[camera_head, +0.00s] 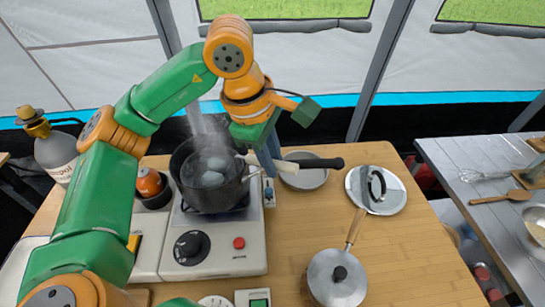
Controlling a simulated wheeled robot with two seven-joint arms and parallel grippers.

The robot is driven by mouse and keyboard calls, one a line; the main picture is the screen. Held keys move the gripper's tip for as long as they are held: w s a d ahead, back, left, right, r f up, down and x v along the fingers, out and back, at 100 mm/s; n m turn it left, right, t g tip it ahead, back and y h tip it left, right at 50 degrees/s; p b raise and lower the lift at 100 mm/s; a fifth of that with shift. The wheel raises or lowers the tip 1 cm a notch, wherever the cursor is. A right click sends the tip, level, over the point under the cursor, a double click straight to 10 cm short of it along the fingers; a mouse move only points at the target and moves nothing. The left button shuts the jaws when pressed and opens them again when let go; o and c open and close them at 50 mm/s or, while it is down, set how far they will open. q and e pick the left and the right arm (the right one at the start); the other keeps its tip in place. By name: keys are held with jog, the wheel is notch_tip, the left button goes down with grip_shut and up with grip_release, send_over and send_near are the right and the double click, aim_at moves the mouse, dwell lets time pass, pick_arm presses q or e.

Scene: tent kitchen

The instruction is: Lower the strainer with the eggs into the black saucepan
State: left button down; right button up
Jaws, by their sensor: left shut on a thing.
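The black saucepan (208,200) stands on the burner of a white portable stove. Whitish eggs (216,164) show inside its rim, and steam rises above them. The strainer's bowl is hard to tell apart from the dark pan interior, so I cannot tell how deep it sits. My left gripper (268,166) points down just right of the saucepan's rim, shut on the strainer's handle, which is mostly hidden by the fingers. A black handle (318,163) extends to the right behind the gripper; I cannot tell which vessel it belongs to. My right gripper is not in view.
The stove (215,258) has a black knob and a red button. A grey pan (306,180) lies right of the gripper. A round metal lid (383,192) and a lidded pot (336,280) are farther right. A gas bottle (58,155) stands left. Wooden counter (410,260) is clear at right.

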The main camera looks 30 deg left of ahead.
pick_arm(q)
jog(key=c, duration=0.7)
grip_release()
jog(key=shift+w+a+f, duration=0.1)
jog(key=shift+a, duration=0.1)
jog(key=shift+p+v, duration=0.5)
jog(key=shift+v, duration=3.05)
